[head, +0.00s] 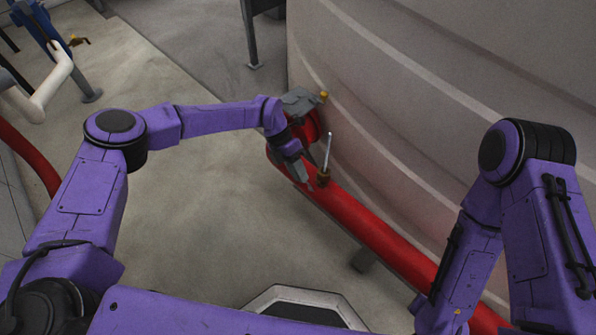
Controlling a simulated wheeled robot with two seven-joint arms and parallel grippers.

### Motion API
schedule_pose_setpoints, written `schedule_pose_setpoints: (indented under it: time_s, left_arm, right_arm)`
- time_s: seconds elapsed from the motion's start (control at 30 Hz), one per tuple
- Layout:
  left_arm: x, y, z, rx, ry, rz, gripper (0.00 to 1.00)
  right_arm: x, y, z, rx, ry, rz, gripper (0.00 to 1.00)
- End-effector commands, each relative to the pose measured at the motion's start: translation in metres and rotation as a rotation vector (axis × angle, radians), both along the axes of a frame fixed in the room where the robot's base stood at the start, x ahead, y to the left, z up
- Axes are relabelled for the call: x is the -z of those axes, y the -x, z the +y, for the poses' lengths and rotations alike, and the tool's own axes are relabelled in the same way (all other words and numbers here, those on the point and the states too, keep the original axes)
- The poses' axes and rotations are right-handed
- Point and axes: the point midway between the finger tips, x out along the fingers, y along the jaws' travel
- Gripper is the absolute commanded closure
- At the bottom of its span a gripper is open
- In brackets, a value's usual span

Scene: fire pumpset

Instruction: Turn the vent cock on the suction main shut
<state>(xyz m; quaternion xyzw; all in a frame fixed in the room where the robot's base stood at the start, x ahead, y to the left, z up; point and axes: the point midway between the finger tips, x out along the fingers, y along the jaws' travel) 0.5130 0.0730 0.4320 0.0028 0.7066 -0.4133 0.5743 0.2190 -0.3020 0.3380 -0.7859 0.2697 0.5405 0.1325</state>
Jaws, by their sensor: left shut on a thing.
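The suction main (372,230) is a thick red pipe that runs along the foot of a large pale tank. The vent cock (323,178) is a small brass fitting on top of it, with a thin silver stem standing up from it. My left gripper (304,177) reaches down just to the left of the cock, close against it. It is shut on the vent cock's handle, which the fingers mostly hide. How far the handle is turned cannot be made out. My right arm hangs down at the right; its gripper is out of the picture.
The pale ribbed tank (430,110) fills the right side behind the pipe. A red flanged valve (308,126) with a small yellow part stands behind my left wrist. Grey concrete floor (215,215) lies open to the left. White and blue pipework is at the upper left.

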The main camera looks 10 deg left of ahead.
Motion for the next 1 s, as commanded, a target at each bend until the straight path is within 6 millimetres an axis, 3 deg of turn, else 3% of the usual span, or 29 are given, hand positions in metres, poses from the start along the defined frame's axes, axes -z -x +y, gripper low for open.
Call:
schedule_pose_setpoints:
  time_s: [0.07, 0.1, 0.17, 0.5, 0.8, 1.0]
  left_arm:
    - [0.001, 0.002, -0.001, 0.003, 0.000, 0.003, 1.00]
    - [0.001, 0.002, -0.001, 0.003, 0.000, 0.003, 0.70]
    - [0.001, 0.002, -0.001, 0.003, 0.000, 0.003, 0.54]
    - [-0.005, -0.001, 0.003, -0.001, -0.001, 0.000, 0.54]
    - [-0.060, -0.024, 0.033, -0.002, -0.002, -0.001, 0.54]
    - [-0.083, -0.034, 0.047, 0.001, 0.000, 0.001, 0.54]
  right_arm:
    - [0.000, 0.000, 0.000, 0.000, 0.000, 0.000, 0.69]
    - [0.000, 0.000, 0.000, 0.000, 0.000, 0.000, 0.69]
    - [0.000, 0.000, 0.000, 0.000, 0.000, 0.000, 0.69]
    - [-0.001, 0.000, 0.000, 0.000, 0.000, 0.000, 0.69]
    - [-0.012, 0.000, 0.000, 0.000, 0.000, 0.000, 0.69]
    - [-0.014, 0.000, 0.000, 0.000, 0.000, 0.000, 0.69]
